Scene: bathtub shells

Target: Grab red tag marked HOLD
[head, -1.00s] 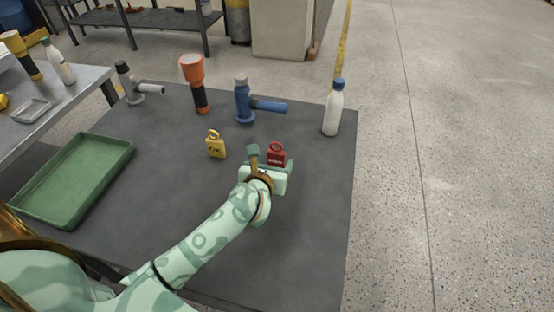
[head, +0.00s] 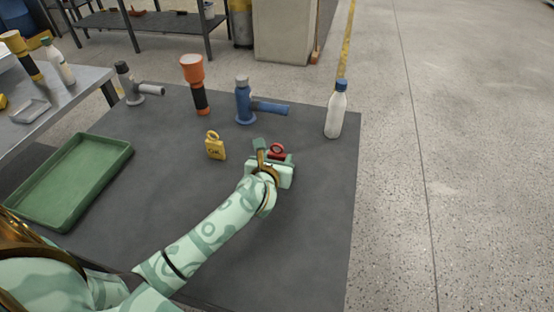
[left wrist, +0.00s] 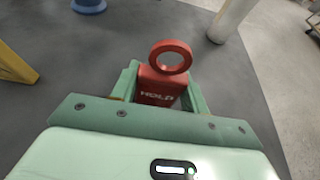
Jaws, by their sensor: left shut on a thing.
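The red tag (head: 277,151) has a ring on top and stands on the dark table (head: 200,245). In the left wrist view the red tag (left wrist: 160,87) shows the white letters HOLD and stands upright between the two fingers. My left gripper (head: 273,154) is shut on the tag's body; in the left wrist view the gripper (left wrist: 158,90) has a green finger on each side of it. The ring sticks up above the fingers. In the head view the gripper hides the tag's lower part. My right gripper is not in view.
A yellow tag (head: 215,146) stands left of the red one. Behind are a blue tool (head: 244,104), an orange flashlight (head: 195,82) and a grey tool (head: 133,85). A white bottle (head: 336,112) stands near the right edge. A green tray (head: 72,180) lies left. The table's front right is bare.

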